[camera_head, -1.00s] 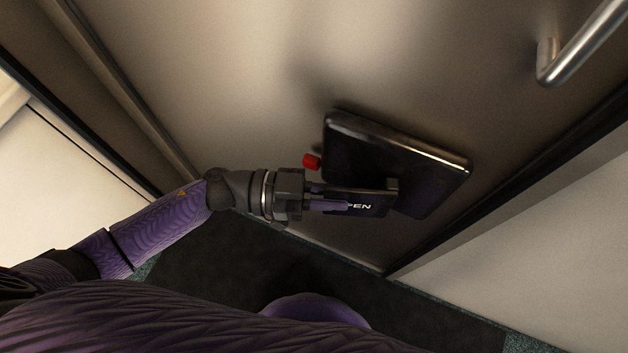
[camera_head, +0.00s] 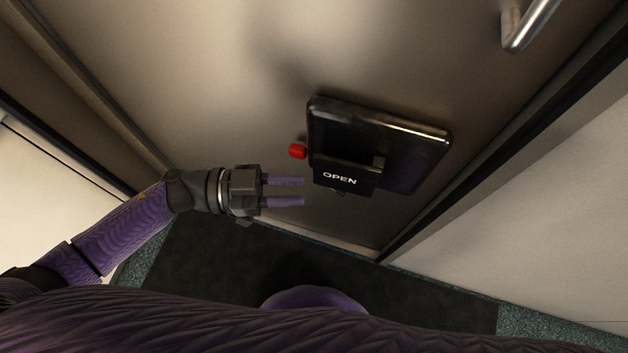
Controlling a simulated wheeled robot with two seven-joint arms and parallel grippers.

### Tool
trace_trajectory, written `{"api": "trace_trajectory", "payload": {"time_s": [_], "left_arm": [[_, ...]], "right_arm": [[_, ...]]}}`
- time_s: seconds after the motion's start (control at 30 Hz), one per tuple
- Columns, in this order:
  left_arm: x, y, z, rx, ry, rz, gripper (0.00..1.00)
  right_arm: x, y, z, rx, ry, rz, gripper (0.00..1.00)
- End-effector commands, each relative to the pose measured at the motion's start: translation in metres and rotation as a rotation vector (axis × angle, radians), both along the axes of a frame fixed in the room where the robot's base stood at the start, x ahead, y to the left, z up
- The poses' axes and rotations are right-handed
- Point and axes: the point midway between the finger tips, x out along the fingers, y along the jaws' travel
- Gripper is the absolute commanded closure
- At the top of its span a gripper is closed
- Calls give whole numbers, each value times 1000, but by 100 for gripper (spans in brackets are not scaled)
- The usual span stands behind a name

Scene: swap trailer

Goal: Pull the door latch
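The door latch (camera_head: 340,180) is a black flap marked OPEN. It sits on the lower part of a black latch housing (camera_head: 415,150) fixed to the grey metal door (camera_head: 210,70). A red knob (camera_head: 297,152) sticks out at the left side of the housing. My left gripper (camera_head: 303,191) is open and empty, just left of the latch and below the red knob. Its two purple fingers point right, toward the latch, with a visible gap between them and no contact that I can see. My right gripper is not in view.
A metal bar handle (camera_head: 528,25) is on the door at the upper right. A pale wall (camera_head: 530,230) stands on the right, past the dark door edge. A dark mat (camera_head: 220,262) covers the floor in front of the door.

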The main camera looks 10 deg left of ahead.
Motion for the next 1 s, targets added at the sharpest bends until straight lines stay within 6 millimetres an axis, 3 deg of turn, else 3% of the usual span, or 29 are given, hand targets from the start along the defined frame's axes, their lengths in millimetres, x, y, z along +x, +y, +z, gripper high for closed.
{"api": "trace_trajectory", "payload": {"time_s": [0.1,0.3,0.77,0.87,0.93,1.0], "left_arm": [[-3,30,2,4,0,4,71],[-7,56,1,0,-1,4,71],[-4,58,-2,0,-1,30,71],[15,70,-39,47,24,285,71],[22,94,-96,170,97,583,71],[0,126,-162,365,225,835,71]], "right_arm": [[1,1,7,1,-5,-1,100],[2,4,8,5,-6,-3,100],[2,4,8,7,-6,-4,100],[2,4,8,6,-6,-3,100],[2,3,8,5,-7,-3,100],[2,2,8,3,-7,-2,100]]}}
